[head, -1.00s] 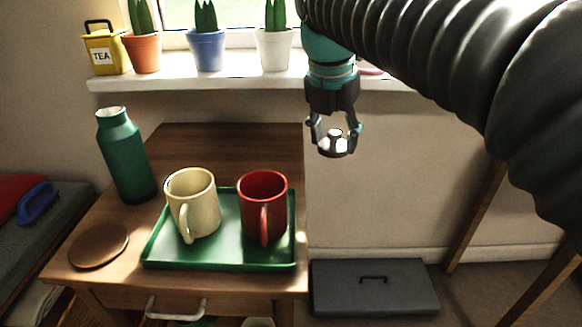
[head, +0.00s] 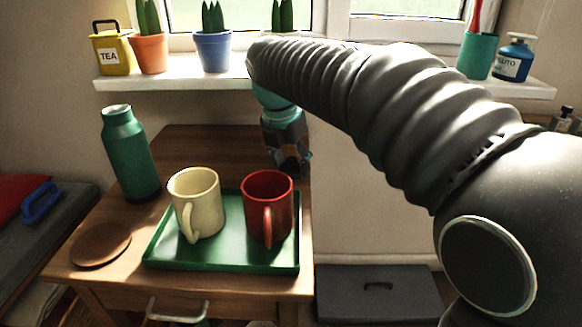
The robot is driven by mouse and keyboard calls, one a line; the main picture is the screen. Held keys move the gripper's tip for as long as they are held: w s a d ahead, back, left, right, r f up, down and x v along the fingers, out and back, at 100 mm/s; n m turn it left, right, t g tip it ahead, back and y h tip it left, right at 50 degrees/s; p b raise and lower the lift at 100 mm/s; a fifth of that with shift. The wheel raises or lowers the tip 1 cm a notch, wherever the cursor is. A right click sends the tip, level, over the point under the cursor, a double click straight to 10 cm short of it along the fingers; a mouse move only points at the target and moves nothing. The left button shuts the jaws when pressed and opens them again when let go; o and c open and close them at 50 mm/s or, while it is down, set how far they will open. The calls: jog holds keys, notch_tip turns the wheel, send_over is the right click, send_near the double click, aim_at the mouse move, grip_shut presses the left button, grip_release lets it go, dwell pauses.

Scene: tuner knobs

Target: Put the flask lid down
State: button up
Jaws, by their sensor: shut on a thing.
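The green flask (head: 128,160) stands upright at the back left of the wooden side table (head: 190,150), its lid off and its pale rim showing. My gripper (head: 290,167) points down over the back right of the table, just behind the red mug. It is shut on the flask lid. The lid itself can hardly be made out now, hidden by the dark fingers and perhaps the red mug. I cannot tell whether the lid touches the table top.
A green tray (head: 222,255) holds a cream mug (head: 197,200) and a red mug (head: 267,210) close to my gripper. A round brown coaster (head: 100,246) lies front left. The windowsill (head: 180,82) with pots is behind. Bare table top lies between flask and gripper.

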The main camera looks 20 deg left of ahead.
jog(key=shift+f, duration=0.5)
jog(key=shift+f, duration=0.1)
jog(key=o, duration=0.9)
jog(key=p+v, duration=0.2)
jog(key=v, duration=1)
jog(key=shift+p, duration=0.3)
